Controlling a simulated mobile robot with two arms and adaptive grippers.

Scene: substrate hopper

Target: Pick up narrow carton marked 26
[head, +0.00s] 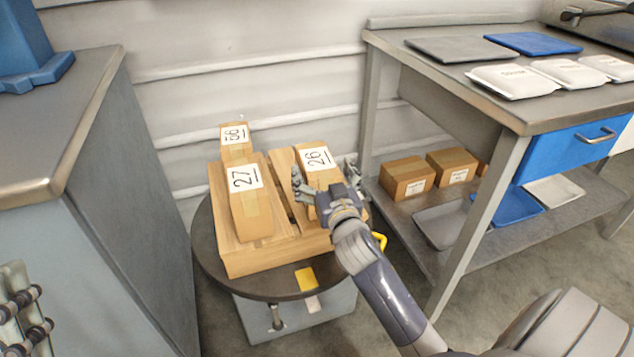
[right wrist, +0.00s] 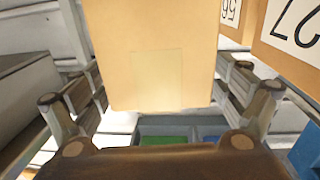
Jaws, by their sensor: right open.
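The narrow carton marked 26 (head: 316,159) is a tan box with a white label, on the right part of a wooden pallet (head: 240,262) on a round dark table. My right gripper (head: 324,177) is open, with one finger on each side of this carton. In the right wrist view the carton (right wrist: 150,55) fills the space between the spread fingers (right wrist: 158,95); I cannot tell whether they touch it. The carton's near lower part is hidden behind my gripper. My left gripper (head: 25,315) shows only partly at the lower left edge, its jaws unclear.
Carton 27 (head: 250,208) stands left of carton 26 on the pallet, with carton 56 (head: 235,143) behind it. A grey cabinet (head: 125,200) is at left. A workbench (head: 470,85) at right has small cartons (head: 406,177) on its lower shelf. The wall is close behind.

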